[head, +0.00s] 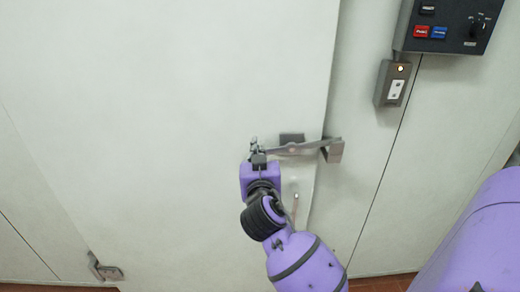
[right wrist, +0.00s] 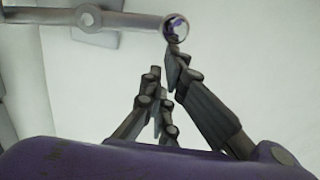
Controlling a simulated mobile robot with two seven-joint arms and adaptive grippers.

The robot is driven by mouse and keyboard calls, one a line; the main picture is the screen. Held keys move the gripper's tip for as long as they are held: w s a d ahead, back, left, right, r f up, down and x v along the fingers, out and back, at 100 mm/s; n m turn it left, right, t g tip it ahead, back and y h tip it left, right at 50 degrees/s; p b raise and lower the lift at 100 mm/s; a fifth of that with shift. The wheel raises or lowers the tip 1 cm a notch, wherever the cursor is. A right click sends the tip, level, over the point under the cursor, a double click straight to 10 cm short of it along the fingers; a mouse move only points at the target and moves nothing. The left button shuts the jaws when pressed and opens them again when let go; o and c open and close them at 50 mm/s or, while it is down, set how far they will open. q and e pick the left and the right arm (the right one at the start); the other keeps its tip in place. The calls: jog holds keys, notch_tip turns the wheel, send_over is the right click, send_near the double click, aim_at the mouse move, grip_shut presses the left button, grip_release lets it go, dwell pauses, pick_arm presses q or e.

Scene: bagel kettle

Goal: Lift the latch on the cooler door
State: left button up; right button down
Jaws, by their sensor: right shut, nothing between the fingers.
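The cooler door (head: 150,110) is a large pale panel. Its latch is a grey metal bar (head: 305,146) across the door's right edge, tilted slightly, with its left end a little lower. The bar meets a catch block (head: 333,151) on the frame. My right gripper (head: 256,147) is shut and empty at the latch's left end. In the right wrist view, the latch bar (right wrist: 130,19) ends in a shiny round knob (right wrist: 176,28). The tips of my right gripper (right wrist: 164,70) are just below it; I cannot tell whether they touch. My left gripper is not in view.
A dark control panel (head: 447,22) with red and blue buttons hangs on the wall at the upper right. A small grey switch box (head: 392,84) with a lit lamp is below it. A metal fitting (head: 103,267) sits at the door's lower left.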

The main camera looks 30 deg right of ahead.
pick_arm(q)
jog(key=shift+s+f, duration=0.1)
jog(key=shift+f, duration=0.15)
pick_arm(e)
notch_tip(320, 180, down, 8)
jog(key=n, duration=0.7)
jog(key=shift+n+h, duration=0.3)
jog(key=shift+n, duration=0.1)
jog(key=shift+s, duration=0.1)
jog(key=shift+d+r, duration=0.1)
